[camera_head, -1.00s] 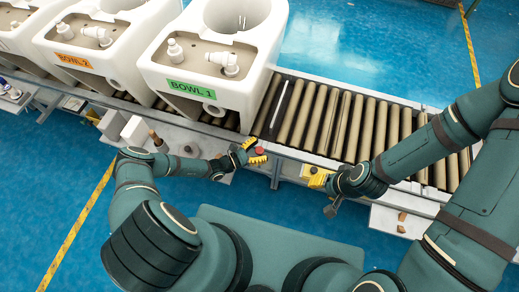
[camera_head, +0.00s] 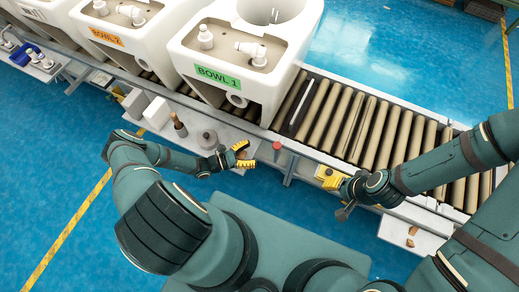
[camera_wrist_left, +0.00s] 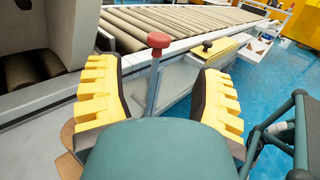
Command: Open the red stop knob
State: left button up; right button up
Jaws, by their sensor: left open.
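The red stop knob (camera_head: 277,145) is at the conveyor's near edge, right of the green BOWL 1 label. My left gripper (camera_head: 250,154) is open and empty, with yellow ridged fingers. It is just left of the knob, with a small gap between. It also shows in the wrist view (camera_wrist_left: 155,68), beyond whose fingertips the cap appears. My right gripper (camera_head: 344,207) is partly hidden by its own wrist; its opening is unclear.
White toilet bowls (camera_head: 245,60) stand on the roller conveyor (camera_head: 345,120). A yellow box (camera_head: 330,178) is on the near rail by my right gripper; its black knob (camera_wrist_left: 208,46) shows in the wrist view. A low shelf (camera_head: 225,130) with objects lies behind my left gripper.

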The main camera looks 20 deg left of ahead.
pick_arm(q)
jog(key=shift+s+a, duration=0.2)
jog(key=n+t+y+b, duration=0.1)
jog(key=n+t+y, duration=0.3)
jog(key=y, duration=0.2)
send_near(274, 148)
jog(key=shift+n, duration=0.3)
jog(key=b+x, duration=0.1)
jog(key=x, duration=1)
jog(key=shift+w+d+b, duration=0.15)
jog(key=shift+w+b, duration=0.2)
